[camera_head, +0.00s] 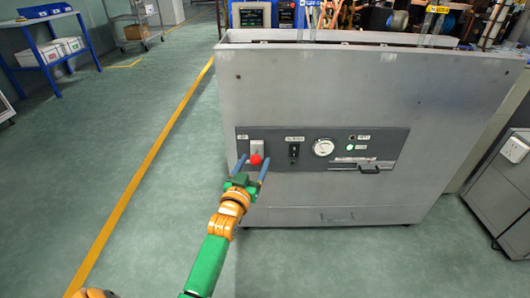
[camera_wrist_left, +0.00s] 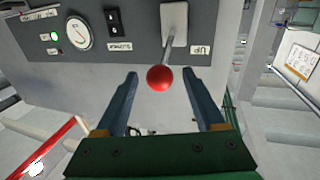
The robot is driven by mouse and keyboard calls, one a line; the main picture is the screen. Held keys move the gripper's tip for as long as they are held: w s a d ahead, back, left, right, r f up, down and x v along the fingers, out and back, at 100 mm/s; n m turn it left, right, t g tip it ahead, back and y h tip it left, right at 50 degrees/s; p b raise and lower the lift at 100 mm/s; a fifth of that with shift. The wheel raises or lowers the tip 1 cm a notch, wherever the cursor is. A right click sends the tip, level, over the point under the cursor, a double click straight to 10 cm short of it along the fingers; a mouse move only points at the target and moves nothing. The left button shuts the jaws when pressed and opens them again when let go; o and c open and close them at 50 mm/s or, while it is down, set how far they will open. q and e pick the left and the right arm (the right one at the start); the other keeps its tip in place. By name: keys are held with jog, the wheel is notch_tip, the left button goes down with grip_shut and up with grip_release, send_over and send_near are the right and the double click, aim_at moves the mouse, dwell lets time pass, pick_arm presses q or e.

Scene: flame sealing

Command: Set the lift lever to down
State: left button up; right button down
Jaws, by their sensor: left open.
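The lift lever has a red ball knob (camera_head: 256,159) on a short rod, coming out of a light plate (camera_head: 257,146) at the left end of the dark control panel (camera_head: 215,135). In the left wrist view the picture is upside down; the red knob (camera_wrist_left: 160,78) shows near the centre, with an "UP" label (camera_wrist_left: 201,49) beside the plate. I cannot tell the lever's setting. My left gripper (camera_head: 253,162) is open, its blue fingers on either side of the knob, with visible gaps in the left wrist view. My right gripper is not in view.
Right of the lever are a black switch (camera_head: 294,152), a round gauge (camera_head: 323,147), a lit green indicator (camera_head: 349,147) and a black handle (camera_head: 370,170). Open floor (camera_head: 90,160) lies to the left.

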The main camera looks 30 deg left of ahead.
pick_arm(q)
jog(key=b+x, duration=0.1)
jog(key=x, duration=0.3)
jog(key=shift+f+b, duration=0.15)
jog(key=shift+b, duration=0.15)
jog(key=shift+w+a, duration=0.1)
jog(key=shift+w, duration=0.35)
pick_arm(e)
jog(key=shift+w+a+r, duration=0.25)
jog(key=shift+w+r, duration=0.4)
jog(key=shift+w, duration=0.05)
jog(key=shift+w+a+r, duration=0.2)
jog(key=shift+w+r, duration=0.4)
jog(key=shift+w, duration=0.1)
pick_arm(q)
grip_shut()
